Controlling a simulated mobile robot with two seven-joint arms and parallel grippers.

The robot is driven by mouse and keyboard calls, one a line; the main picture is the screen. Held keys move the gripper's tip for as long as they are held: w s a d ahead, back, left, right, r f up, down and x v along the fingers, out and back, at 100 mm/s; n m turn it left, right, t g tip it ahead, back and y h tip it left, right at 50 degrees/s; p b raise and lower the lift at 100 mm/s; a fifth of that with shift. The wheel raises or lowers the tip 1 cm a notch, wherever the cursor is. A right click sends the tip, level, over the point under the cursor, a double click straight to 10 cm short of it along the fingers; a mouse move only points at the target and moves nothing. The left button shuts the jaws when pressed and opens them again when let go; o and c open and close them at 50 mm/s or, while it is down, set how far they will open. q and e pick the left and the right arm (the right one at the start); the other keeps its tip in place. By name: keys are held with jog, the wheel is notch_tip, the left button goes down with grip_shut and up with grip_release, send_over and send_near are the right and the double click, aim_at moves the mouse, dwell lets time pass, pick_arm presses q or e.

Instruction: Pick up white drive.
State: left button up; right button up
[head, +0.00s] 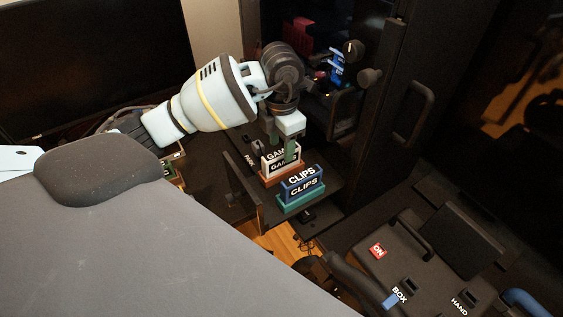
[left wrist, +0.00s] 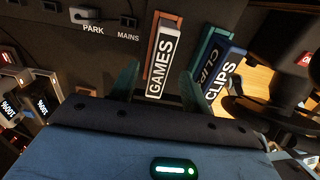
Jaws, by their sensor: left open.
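The white drive, labelled GAMES (head: 284,166), stands upright in a brown-orange dock on a dark shelf. It also shows in the left wrist view (left wrist: 160,68), between the two teal fingers and just beyond them. My left gripper (head: 283,147) is open above the white drive, with its fingers pointing down. In the head view the fingers partly hide the drive's top. I cannot tell whether a finger touches it. My right gripper is in neither view.
A blue drive labelled CLIPS (head: 302,180) stands in a teal dock (head: 301,202) close beside the white drive. A socket marked PARK (left wrist: 92,16) is near the dock. A black case with a handle (head: 425,255) lies at the lower right.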

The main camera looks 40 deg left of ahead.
aim_at(281, 151)
pick_arm(q)
jog(key=shift+f, duration=2.65)
jog(key=shift+r, duration=0.1)
grip_shut()
